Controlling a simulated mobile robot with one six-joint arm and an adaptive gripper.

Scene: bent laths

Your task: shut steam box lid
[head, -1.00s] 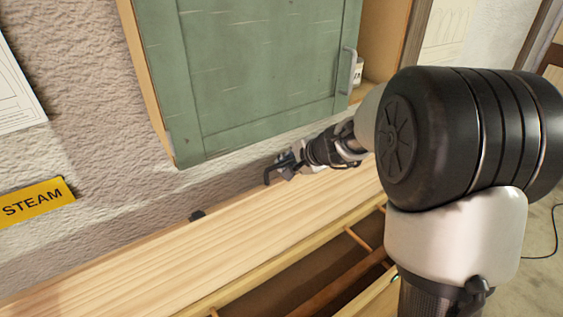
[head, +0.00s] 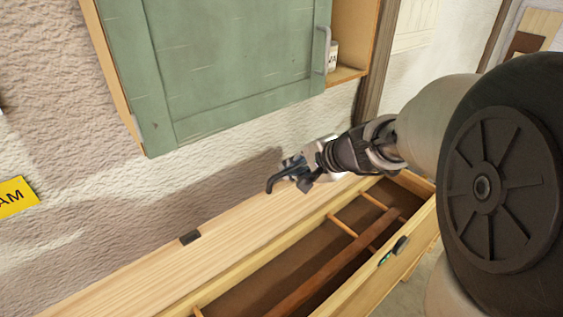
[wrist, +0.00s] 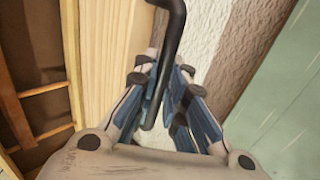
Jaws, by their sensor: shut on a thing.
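The steam box (head: 345,300) is a long pale wooden box standing open, with its brown inside showing. Its broad pale lid (head: 215,248) lies back along the wall side of the opening. My gripper (head: 285,178) is near the lid's upper edge at the right. It is shut on a black bent rod (head: 271,186), which also shows in the wrist view (wrist: 167,50) between the blue-padded fingers (wrist: 170,95). The rod's far end leaves the wrist view at the top, so I cannot tell whether it is fixed to the lid.
A green cupboard (head: 220,70) hangs on the wall above the lid, close over my gripper. Wooden crossbars (head: 342,226) span the box's inside. A small dark fitting (head: 189,237) sits on the lid's wall-side edge, and another (head: 400,245) on the box's front wall.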

